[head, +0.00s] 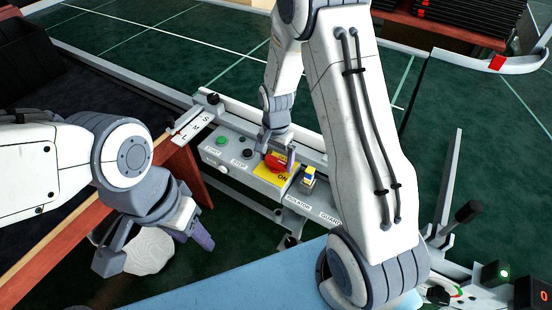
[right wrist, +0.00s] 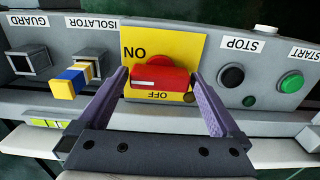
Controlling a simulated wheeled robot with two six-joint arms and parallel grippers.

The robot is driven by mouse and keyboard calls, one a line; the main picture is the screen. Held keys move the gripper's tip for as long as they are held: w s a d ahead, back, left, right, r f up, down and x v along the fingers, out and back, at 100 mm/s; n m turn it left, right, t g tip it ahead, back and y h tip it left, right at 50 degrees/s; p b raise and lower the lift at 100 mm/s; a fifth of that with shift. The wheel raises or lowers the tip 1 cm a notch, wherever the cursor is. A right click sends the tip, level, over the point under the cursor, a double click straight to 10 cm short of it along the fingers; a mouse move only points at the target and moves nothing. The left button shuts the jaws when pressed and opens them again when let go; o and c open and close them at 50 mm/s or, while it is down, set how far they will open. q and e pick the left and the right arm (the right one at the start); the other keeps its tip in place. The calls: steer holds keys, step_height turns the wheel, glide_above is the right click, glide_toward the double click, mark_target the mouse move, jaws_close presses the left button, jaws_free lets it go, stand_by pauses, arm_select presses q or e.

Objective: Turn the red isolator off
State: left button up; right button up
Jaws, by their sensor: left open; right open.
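The red isolator (head: 279,163) is a red handle on a yellow plate (head: 262,172) marked ON and OFF, on the grey control panel. In the right wrist view the red isolator (right wrist: 158,80) lies crosswise on its plate (right wrist: 182,48), with ON at upper left and OFF below. My right gripper (head: 275,148) is over the isolator. In the wrist view its jaws (right wrist: 163,88) are open, one finger on each side of the handle with gaps between. My left gripper (head: 158,248) is open and empty, low at the left, away from the panel.
A green START button (head: 220,141) and dark STOP button (head: 247,153) sit left of the isolator. A blue-and-yellow block (head: 308,176) stands at the panel's other side, near the ISOLATOR and GUARD labels.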

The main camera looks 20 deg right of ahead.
steer(key=c, duration=1.1)
steer(key=shift+n, duration=0.3)
steer(key=n+p, duration=0.1)
steer(key=n, duration=0.1)
steer(key=shift+r+n, duration=0.1)
steer(key=shift+n, duration=0.3)
steer(key=n+p, duration=0.2)
steer(key=n, duration=0.7)
steer(key=shift+n+p, duration=0.4)
steer(key=n, duration=0.4)
steer(key=shift+w+n+p, duration=0.1)
steer(key=shift+n+p, duration=0.2)
steer(key=shift+p, duration=0.1)
